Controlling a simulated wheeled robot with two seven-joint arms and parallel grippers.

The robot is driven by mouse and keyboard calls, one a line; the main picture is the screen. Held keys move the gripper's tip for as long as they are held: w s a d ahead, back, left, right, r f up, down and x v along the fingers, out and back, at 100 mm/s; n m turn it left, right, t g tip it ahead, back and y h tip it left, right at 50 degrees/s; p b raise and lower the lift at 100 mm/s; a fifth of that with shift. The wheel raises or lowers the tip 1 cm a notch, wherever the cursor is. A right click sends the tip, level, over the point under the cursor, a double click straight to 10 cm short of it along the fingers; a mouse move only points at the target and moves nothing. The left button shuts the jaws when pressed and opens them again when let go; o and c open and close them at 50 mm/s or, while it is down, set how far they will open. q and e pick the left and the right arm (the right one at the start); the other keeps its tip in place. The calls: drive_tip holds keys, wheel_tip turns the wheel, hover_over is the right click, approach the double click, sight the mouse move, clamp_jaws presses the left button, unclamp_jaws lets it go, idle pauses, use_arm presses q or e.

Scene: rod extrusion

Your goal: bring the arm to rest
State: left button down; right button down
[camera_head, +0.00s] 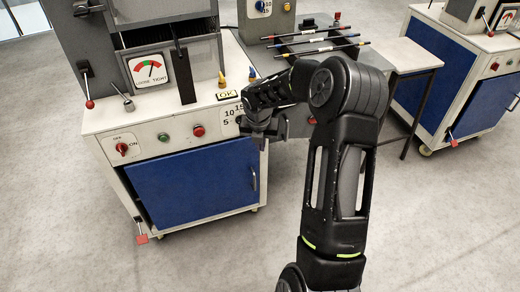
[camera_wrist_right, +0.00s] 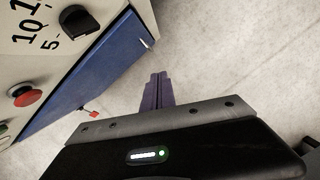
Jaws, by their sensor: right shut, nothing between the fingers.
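My right arm (camera_head: 338,170) reaches up from the bottom of the head view and bends left at the elbow. My right gripper (camera_head: 262,130) hangs in front of the right front corner of the near machine (camera_head: 110,122). Its fingers, seen in the right wrist view (camera_wrist_right: 156,92), are together with nothing between them, above bare floor. The gripper partly hides the machine's 5-10-15 scale in the head view. The black knob (camera_wrist_right: 82,20) of this scale shows in the wrist view, apart from the fingers. My left gripper is not in view.
The near machine has a LOOSE/TIGHT gauge (camera_head: 151,69), a red button (camera_head: 198,131) and a blue door (camera_head: 192,180). Several thin rods (camera_head: 318,50) lie on a rack behind my arm. Another machine (camera_head: 450,60) stands at right. The front floor is clear.

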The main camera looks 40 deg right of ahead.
idle(0.7)
drive_tip(key=a+f+m+t+y+p, duration=0.15)
drive_tip(key=a+f+m, duration=0.35)
drive_tip(key=a+m, duration=0.6)
drive_tip(key=a+f+m+t+y, duration=0.25)
drive_tip(key=a+f+m, duration=0.35)
drive_tip(key=a+m, duration=0.5)
drive_tip(key=s+a+f+m+g+y+p, duration=0.1)
drive_tip(key=s+a+f+m+g, duration=0.1)
drive_tip(key=s+a, duration=0.7)
drive_tip(key=s+a+f+m+g+y+p, duration=0.1)
drive_tip(key=s+a+f+m+g+p, duration=0.1)
drive_tip(key=s+a, duration=0.8)
drive_tip(key=s+m+g, duration=0.1)
drive_tip(key=s, duration=0.2)
drive_tip(key=shift+s+f+m, duration=0.2)
drive_tip(key=shift+f+m, duration=0.1)
drive_tip(key=shift+f, duration=0.1)
